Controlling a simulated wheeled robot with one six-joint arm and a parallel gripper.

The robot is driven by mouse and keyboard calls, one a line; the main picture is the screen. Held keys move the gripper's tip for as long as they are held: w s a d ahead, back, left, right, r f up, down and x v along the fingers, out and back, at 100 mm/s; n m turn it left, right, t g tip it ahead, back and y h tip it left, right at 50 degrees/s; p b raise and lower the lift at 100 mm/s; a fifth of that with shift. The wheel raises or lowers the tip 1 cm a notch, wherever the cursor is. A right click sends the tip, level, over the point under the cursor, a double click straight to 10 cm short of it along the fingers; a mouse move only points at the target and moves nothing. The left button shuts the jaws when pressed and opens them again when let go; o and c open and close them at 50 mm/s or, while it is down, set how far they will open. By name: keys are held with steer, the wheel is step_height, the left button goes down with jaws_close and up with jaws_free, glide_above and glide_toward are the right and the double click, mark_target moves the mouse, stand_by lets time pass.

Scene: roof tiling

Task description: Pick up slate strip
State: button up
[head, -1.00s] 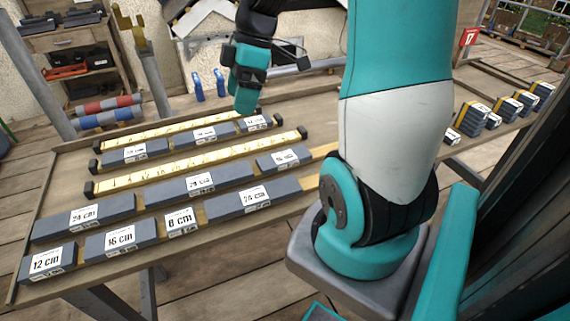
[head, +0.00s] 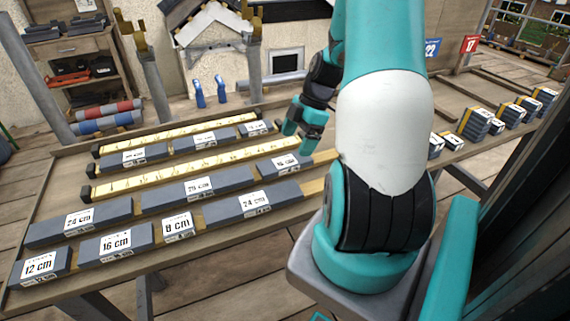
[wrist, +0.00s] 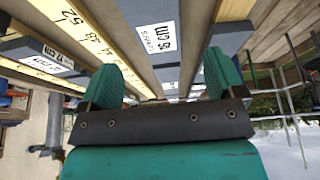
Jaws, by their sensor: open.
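Dark slate strips with white length labels lie on the wooden bench (head: 150,265). In the head view the front ones include 12 cm (head: 60,257), 16 cm (head: 141,236), 8 cm (head: 178,237) and 24 cm (head: 225,211). My gripper (head: 297,138) is open and empty, above the right end of the nearer yellow ruler. Just below it lies a slate strip (head: 266,172), partly hidden by the gripper. In the wrist view the open fingers (wrist: 165,82) point towards a strip labelled 16 cm (wrist: 150,12), which lies beyond and between them, apparently not held.
Stacks of labelled tiles (head: 478,125) stand at the right. A shelf (head: 75,60) and blue bottles (head: 222,90) are at the back.

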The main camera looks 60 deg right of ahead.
mark_target(286, 161)
steer(key=x, duration=0.6)
steer(key=shift+w+a+f, duration=0.15)
steer(key=shift+w, duration=0.1)
steer(key=c, duration=1.1)
